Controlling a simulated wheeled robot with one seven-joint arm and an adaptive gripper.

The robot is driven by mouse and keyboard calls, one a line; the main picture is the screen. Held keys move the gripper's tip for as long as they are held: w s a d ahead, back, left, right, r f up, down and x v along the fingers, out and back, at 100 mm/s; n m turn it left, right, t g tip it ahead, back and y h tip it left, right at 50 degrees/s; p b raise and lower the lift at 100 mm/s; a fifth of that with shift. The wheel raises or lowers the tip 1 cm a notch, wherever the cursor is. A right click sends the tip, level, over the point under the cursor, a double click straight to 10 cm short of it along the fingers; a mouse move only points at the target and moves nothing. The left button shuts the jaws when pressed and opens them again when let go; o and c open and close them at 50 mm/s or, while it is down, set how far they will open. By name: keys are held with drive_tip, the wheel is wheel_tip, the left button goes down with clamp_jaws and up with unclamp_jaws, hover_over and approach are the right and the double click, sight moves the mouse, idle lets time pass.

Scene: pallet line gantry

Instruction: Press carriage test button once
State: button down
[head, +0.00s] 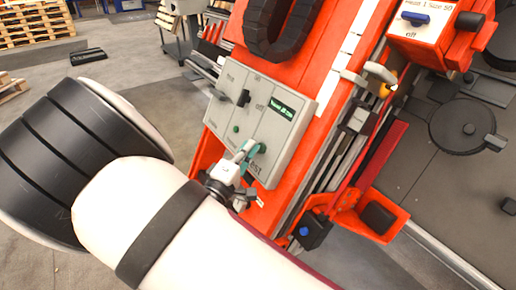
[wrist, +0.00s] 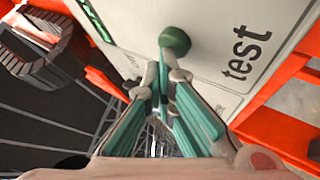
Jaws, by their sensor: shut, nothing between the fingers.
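The carriage test button is a round green knob (wrist: 175,40) beside the word "test" on a pale grey control panel (head: 226,105). In the head view, part of the green button (head: 262,148) shows just beyond my fingertips. My gripper (head: 246,150) is shut and empty, with its fingers pointing at the panel's lower right part. In the wrist view, the fingertips of my gripper (wrist: 163,68) lie just below the button and overlap its lower edge. I cannot tell whether they touch it. The panel also has a black switch, a small green knob and a green display.
The panel sits on an orange machine frame (head: 269,67) with a black cable chain (head: 284,30) above. Rails and an orange bracket (head: 385,217) stand to the right. A box marked "off" (head: 420,22) is at upper right. Wooden pallets (head: 35,22) lie far left on open floor.

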drive_tip(key=shift+s+a+r, duration=0.4)
drive_tip(key=shift+s+a, duration=0.05)
drive_tip(key=shift+a, duration=0.2)
drive_tip(key=shift+p, duration=0.3)
drive_tip(key=a, duration=0.1)
drive_tip(key=s+a+r+p, duration=0.1)
drive_tip(key=s+a+r, duration=0.1)
drive_tip(key=shift+s+a+r, duration=0.2)
drive_tip(key=shift+s+a, duration=0.05)
drive_tip(key=shift+a, duration=0.05)
drive_tip(key=shift+d, duration=0.1)
idle(0.7)
